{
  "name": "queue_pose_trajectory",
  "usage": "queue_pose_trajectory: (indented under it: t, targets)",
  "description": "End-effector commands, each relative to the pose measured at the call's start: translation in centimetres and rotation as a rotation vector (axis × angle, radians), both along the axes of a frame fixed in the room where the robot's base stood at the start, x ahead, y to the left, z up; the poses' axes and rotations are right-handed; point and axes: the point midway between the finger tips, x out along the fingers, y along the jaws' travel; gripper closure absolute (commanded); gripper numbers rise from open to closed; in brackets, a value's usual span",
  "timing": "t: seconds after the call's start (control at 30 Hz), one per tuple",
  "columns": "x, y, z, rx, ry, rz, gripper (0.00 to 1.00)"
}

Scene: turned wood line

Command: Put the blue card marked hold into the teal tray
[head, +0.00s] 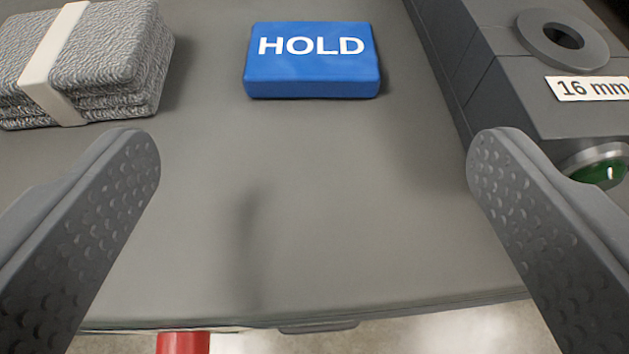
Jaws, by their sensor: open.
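The blue card (312,80) is a thick block with HOLD in white letters on its top. It lies flat on a grey surface (300,200) at the top middle of the head view. My gripper (314,150) is open, with its two grey dimpled fingers wide apart at the left and right. The card is beyond the fingertips, roughly centred between them, and nothing is between the fingers. The teal tray is not in view.
A banded stack of grey textured pads (125,60) lies left of the card. A dark grey box (510,90) with a round hole, a "16 mm" label and a green button (602,172) stands at the right. The surface's near edge is at the bottom, with a red post (183,343) below it.

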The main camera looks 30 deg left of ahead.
Motion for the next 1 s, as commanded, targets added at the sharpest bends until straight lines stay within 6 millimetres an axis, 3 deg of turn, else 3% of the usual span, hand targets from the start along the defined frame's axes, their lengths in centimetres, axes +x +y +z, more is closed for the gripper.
queue_pose_trajectory:
  t: [0.3,0.67,0.77,0.83,0.93,1.0]
  targets:
    - [-2.8,-1.5,1.3,0.0,0.0,-0.002,0.15]
    - [-2.5,-1.8,2.0,-0.018,-0.012,-0.012,0.15]
    - [-0.8,-2.9,4.7,-0.088,-0.054,-0.064,0.15]
    - [0.8,-4.1,8.3,-0.162,-0.103,-0.133,0.15]
    - [2.6,-5.8,15.7,-0.259,-0.184,-0.265,0.15]
    - [2.8,-6.6,21.1,-0.297,-0.226,-0.362,0.15]
